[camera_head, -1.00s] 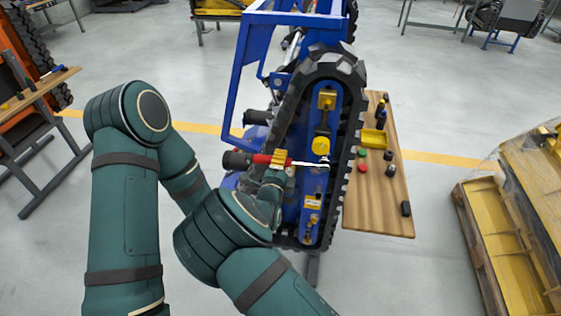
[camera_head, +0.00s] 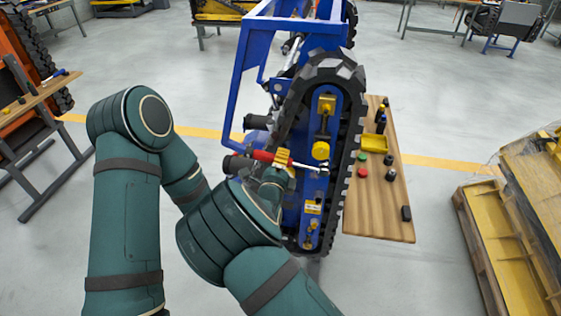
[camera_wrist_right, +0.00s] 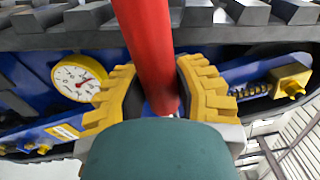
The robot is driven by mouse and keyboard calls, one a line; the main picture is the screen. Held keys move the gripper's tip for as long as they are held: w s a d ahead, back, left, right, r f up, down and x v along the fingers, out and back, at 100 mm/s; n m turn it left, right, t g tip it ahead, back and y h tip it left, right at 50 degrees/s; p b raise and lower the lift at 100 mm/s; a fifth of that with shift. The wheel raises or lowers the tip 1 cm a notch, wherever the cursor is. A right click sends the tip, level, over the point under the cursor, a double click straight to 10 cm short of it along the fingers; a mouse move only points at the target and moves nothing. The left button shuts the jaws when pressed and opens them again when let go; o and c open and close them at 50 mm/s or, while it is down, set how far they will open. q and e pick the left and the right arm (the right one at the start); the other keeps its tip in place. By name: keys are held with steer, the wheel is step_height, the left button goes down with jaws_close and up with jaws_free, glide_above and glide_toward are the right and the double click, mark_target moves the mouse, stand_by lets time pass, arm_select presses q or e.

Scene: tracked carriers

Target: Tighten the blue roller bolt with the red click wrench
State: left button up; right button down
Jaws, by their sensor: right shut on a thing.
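My right gripper (camera_head: 283,158), with yellow fingers, is shut on the red click wrench (camera_head: 263,156). The wrist view shows the red handle (camera_wrist_right: 147,45) between the two yellow fingers (camera_wrist_right: 160,95). In the head view the wrench's thin silver shaft (camera_head: 305,165) runs right, across the blue track frame of the tracked carrier (camera_head: 314,189). Its head end is over the frame, below a yellow round gauge (camera_head: 320,150). I cannot make out the blue roller bolt itself or whether the wrench head sits on it. My left arm shows at the left, but its gripper is not visible.
The gauge's white dial (camera_wrist_right: 75,76) shows in the wrist view. Black track (camera_head: 351,130) surrounds the blue frame. A wooden table (camera_head: 380,215) with small caps, bottles and a yellow bin (camera_head: 374,141) stands right of the carrier. A pallet (camera_head: 490,245) is farther right.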

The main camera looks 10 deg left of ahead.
steer(key=shift+w+d+r, duration=0.1)
steer(key=shift+r, duration=0.25)
steer(key=shift+d+r+m, duration=0.25)
steer(key=shift+r+m, duration=0.2)
steer(key=shift+m, duration=0.25)
steer(key=shift+f+n, duration=0.3)
stand_by(0.3)
